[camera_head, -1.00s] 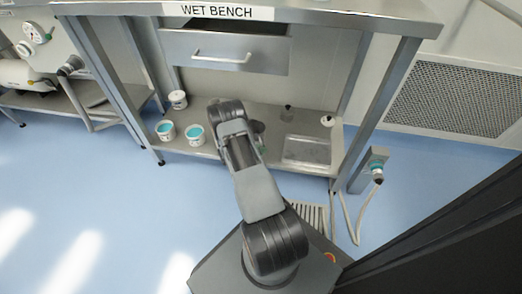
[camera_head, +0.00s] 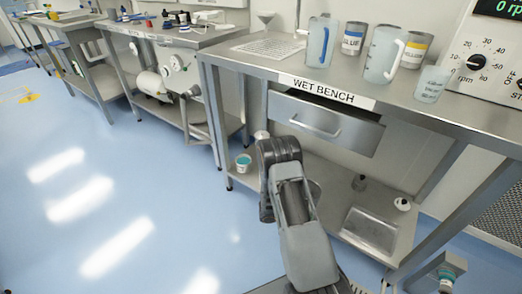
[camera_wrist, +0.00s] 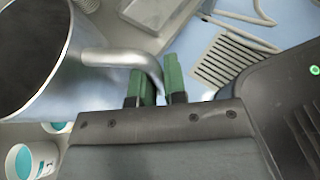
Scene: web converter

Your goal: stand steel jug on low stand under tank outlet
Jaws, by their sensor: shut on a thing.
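The steel jug (camera_wrist: 62,70) fills the left of the wrist view, its dark open mouth toward the camera. Its curved handle (camera_wrist: 110,57) reaches between the green fingertips of my gripper (camera_wrist: 160,86), which are closed on it. In the head view my arm hides the gripper and most or all of the jug. A pale tank-like cylinder (camera_head: 150,84) lies at the table left of the wet bench, beside a white unit with round fittings (camera_head: 178,64). I cannot make out an outlet or a low stand there.
The wet bench (camera_head: 420,108) carries jugs and labelled tubs on top. Open blue floor (camera_head: 110,190) lies to the left.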

